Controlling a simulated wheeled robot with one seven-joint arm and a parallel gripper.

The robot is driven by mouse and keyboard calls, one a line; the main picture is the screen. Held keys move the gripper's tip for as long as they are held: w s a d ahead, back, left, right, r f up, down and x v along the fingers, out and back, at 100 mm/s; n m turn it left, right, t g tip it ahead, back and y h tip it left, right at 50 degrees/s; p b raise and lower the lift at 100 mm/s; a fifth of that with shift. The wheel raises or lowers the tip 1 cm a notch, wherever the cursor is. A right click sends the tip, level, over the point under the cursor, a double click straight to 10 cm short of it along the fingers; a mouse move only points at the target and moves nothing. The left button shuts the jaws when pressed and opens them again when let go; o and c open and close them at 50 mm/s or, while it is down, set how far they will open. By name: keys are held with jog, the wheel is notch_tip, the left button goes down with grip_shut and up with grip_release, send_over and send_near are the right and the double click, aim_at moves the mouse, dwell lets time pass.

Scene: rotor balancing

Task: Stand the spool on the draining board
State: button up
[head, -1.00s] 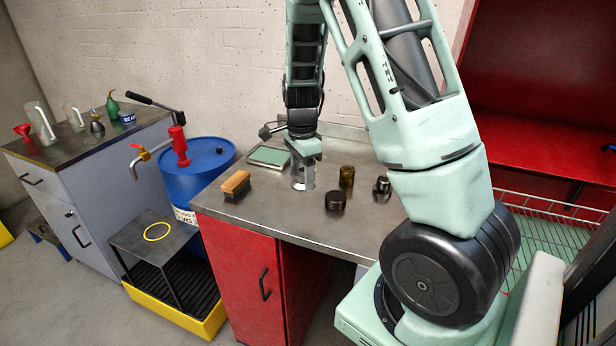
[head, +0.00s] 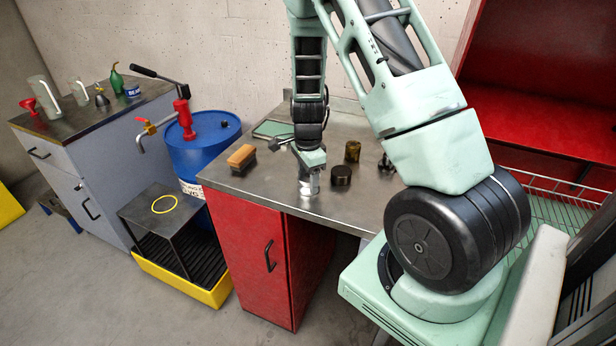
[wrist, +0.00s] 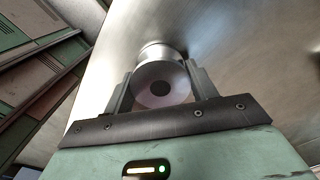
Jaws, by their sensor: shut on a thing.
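The spool (head: 309,184) is a shiny silver cylinder, upright, over the front part of the steel bench. My gripper (head: 311,170) is shut on it from above. In the wrist view the spool (wrist: 160,83) sits between the two fingers, its round end with a dark centre facing the camera. I cannot tell whether its lower end touches the bench. The draining board seems to be the low dark stand (head: 148,217) left of the bench, with a yellow ring (head: 164,204) on its bare top. My gripper is right of that stand and higher.
The steel bench (head: 265,193) holds a wooden brush (head: 242,158), a dark round pot (head: 341,176), a brass-coloured cylinder (head: 352,151) and a green-topped tray (head: 272,129). A yellow tray (head: 205,290) lies beneath.

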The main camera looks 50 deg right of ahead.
jog(key=shift+f, duration=0.15)
jog(key=o, duration=1.2)
notch_tip(320, 180, up, 12)
jog(key=s+a+r+n+y, duration=0.1)
jog(key=s+a+r+n, duration=0.1)
jog(key=a+n, duration=0.65)
jog(key=s+a+r+n, duration=0.2)
jog(key=a+n, duration=0.2)
jog(key=a, duration=0.9)
jog(key=s+a+r+n, duration=0.1)
jog(key=s+a+n, duration=0.3)
jog(key=s+n, duration=0.1)
jog(key=s+a+n, duration=0.5)
jog(key=s+n, duration=0.1)
jog(key=s+a+r+n, duration=0.1)
jog(key=s+a+n, duration=0.3)
jog(key=s+n, duration=0.2)
jog(key=shift+s+a+r+n, duration=0.15)
jog(key=shift+a+r+n, duration=0.1)
jog(key=shift+a+r, duration=0.15)
